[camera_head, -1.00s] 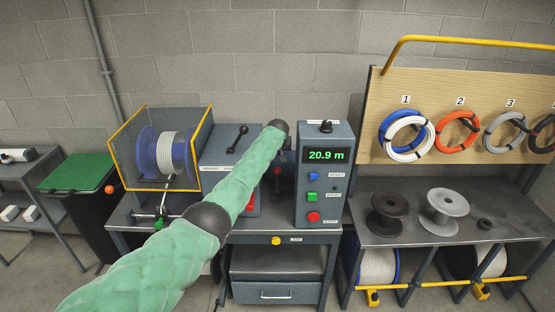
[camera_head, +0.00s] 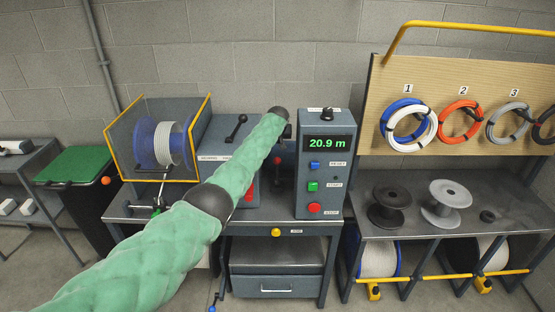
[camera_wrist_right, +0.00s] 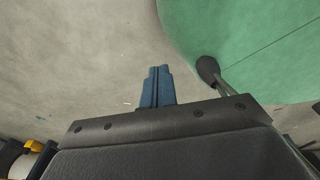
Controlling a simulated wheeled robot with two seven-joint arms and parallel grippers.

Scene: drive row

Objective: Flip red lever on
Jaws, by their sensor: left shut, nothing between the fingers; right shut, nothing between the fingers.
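The red lever (camera_head: 278,160), a dark red knob on a dark stem, stands upright on the bench between the grey box and the meter unit. My left arm crosses in front of the bench, and its wrist end is just above the lever in the picture. My left gripper (camera_head: 287,131) shows only as a small dark part under that wrist. Its fingers are mostly hidden, and I cannot tell whether it touches the lever. In the right wrist view my right gripper (camera_wrist_right: 157,86) has its blue fingers together, empty, over bare grey floor.
The meter unit (camera_head: 325,165) reads 20.9 m and stands close to the right of the lever. The grey box (camera_head: 218,135) with a black lever (camera_head: 236,128) is at the left. A caged cable spool (camera_head: 163,143) stands further left. A rack with coils (camera_head: 462,120) is at the right.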

